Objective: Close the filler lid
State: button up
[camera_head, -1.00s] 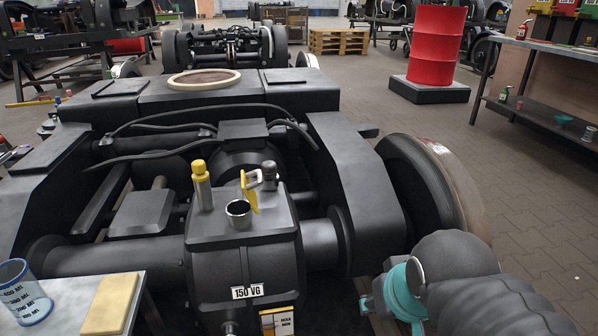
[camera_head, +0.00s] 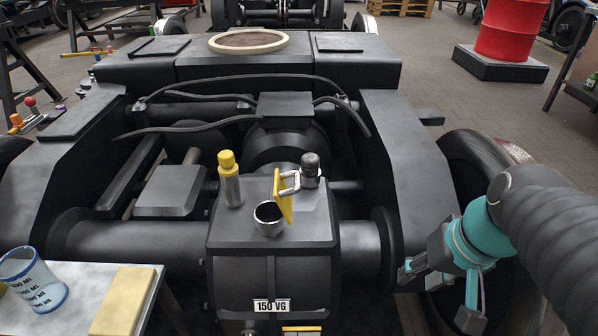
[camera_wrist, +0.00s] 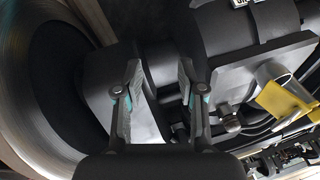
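The yellow filler lid (camera_head: 283,197) stands open, about upright, at the right rim of the round metal filler neck (camera_head: 268,218) on the black gearbox housing (camera_head: 315,222). The neck's mouth is uncovered. In the wrist view the lid (camera_wrist: 286,101) shows at the right. My gripper (camera_head: 437,296) is right of the housing, close to the wheel and apart from the lid. Its two fingers are spread with nothing between them in the wrist view (camera_wrist: 160,72).
A yellow-capped bottle-like fitting (camera_head: 230,180) and a dark knobbed fitting (camera_head: 310,170) flank the neck. A side table with a measuring cup (camera_head: 33,280) and a yellow sponge-like block (camera_head: 123,300) is at front left. The bogie frame (camera_head: 400,160) and wheel (camera_head: 470,170) stand near my arm.

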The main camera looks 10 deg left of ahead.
jog(key=w+a+r+n+g+y+p, duration=0.1)
jog(key=w+a+r+g+y+p, duration=0.15)
jog(key=w+a+g+y, duration=0.4)
jog(key=n+y, duration=0.1)
jog(key=y, duration=0.6)
send_near(298, 178)
jog(key=shift+t, duration=0.35)
jog(key=x, duration=0.6)
jog(key=p+x, duration=0.1)
jog(key=x, duration=0.3)
jog(key=shift+s+f, duration=0.2)
jog(key=shift+f, duration=0.1)
grip_shut()
